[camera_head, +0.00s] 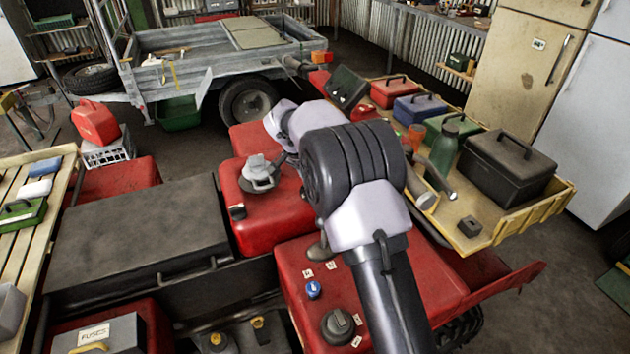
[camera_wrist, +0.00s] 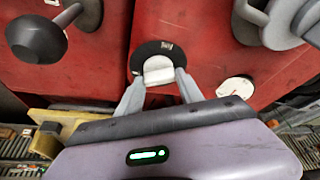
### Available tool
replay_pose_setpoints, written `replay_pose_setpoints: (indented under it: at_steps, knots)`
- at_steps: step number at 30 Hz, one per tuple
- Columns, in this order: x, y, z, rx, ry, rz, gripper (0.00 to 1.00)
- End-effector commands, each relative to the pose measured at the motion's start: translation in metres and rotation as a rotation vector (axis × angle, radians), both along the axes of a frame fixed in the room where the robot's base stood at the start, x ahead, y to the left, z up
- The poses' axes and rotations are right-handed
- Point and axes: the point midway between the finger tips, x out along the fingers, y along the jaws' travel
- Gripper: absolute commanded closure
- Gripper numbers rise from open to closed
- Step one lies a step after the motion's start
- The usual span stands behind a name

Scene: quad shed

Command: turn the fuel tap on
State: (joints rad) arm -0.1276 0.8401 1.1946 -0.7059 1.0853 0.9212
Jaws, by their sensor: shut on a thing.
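The fuel tap in the wrist view has a pale grey handle (camera_wrist: 157,66) on a round black base (camera_wrist: 150,49) set in a red panel. Small pale marks show at the base's edge, too small to read. My gripper (camera_wrist: 160,82) has its two grey fingers on either side of the handle and is shut on it. In the head view my own arm crosses the red quad bodywork (camera_head: 262,222), and I cannot make out the tap or my fingertips there.
In the wrist view a black knob (camera_wrist: 37,39) stands left of the tap, a grey cap (camera_wrist: 285,20) upper right and a white round gauge (camera_wrist: 236,88) right. In the head view a grey cap (camera_head: 258,174) tops the tank; a loaded yellow rack (camera_head: 548,205) lies right.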

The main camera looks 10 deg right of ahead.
Motion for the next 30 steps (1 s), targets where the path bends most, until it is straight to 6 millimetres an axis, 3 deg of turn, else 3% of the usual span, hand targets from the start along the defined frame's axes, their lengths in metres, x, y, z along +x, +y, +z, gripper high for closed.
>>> replay_pose_setpoints:
  at_steps: [2, 3, 6, 17, 20, 30]
  knots:
    - [0.0, 0.0, 0.0, 0.001, 0.0, -0.002, 0.97]
    - [0.0, 0.0, 0.0, 0.001, 0.0, -0.002, 0.53]
    - [0.0, 0.0, 0.0, 0.001, 0.0, -0.001, 0.35]
    - [-0.001, 0.002, 0.008, 0.001, -0.001, 0.001, 0.35]
    - [-0.007, 0.009, 0.03, 0.001, -0.001, 0.001, 0.35]
    - [-0.034, 0.041, 0.132, 0.002, -0.002, 0.001, 0.35]
